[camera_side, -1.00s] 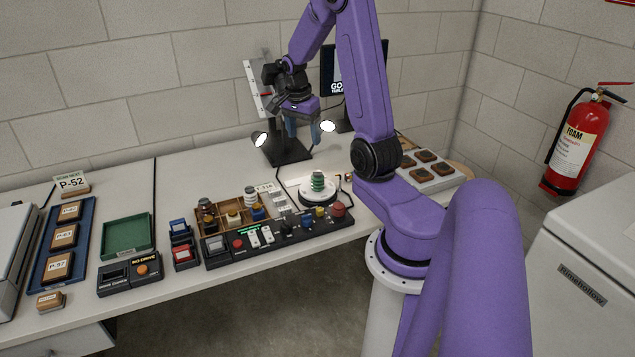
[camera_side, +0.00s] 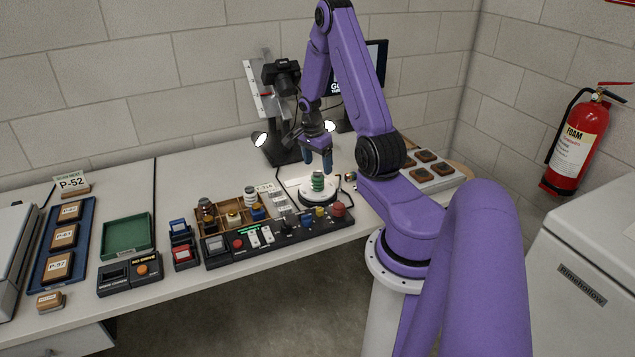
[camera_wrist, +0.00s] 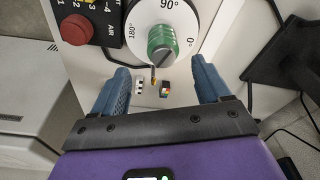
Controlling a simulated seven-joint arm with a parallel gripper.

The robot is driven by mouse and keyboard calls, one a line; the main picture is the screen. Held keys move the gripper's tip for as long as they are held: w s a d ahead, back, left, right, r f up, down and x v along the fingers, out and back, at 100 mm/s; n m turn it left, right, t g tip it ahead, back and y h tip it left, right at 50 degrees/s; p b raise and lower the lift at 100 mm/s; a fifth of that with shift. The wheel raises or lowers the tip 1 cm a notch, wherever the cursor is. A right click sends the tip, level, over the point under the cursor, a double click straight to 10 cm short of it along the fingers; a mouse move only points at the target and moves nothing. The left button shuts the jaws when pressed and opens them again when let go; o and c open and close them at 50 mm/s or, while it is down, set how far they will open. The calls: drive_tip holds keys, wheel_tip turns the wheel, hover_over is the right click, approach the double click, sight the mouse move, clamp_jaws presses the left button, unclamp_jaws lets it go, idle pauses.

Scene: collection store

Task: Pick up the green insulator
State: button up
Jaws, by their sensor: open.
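The green insulator (camera_side: 318,181) stands upright on a white round turntable (camera_side: 306,196) with angle marks. In the wrist view the insulator (camera_wrist: 162,42) is seen from above, at the middle of the turntable dial (camera_wrist: 187,17). My gripper (camera_side: 318,168) is open and empty, with its blue fingers pointing down just above and behind the insulator in the side view. In the wrist view my gripper (camera_wrist: 160,78) shows its two fingers wide apart, with the insulator beyond the fingertips and roughly centred between them.
A black control panel (camera_side: 272,240) with a red button (camera_wrist: 76,29) stands beside the turntable. A wooden compartment tray (camera_side: 222,228) holds small insulators. A camera stand with lamps (camera_side: 284,150) is behind. A small colour chart (camera_wrist: 166,90) lies near the dial.

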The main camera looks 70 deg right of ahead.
sight(317, 173)
drive_tip(key=shift+w+d+f, duration=0.1)
drive_tip(key=shift+d+f, duration=0.1)
drive_tip(key=shift+f, duration=1.35)
drive_tip(key=shift+w+d+f, duration=0.1)
drive_tip(key=shift+d+f, duration=0.05)
drive_tip(key=shift+f, duration=1.4)
drive_tip(key=c, duration=1.3)
drive_tip(key=shift+r, duration=0.1)
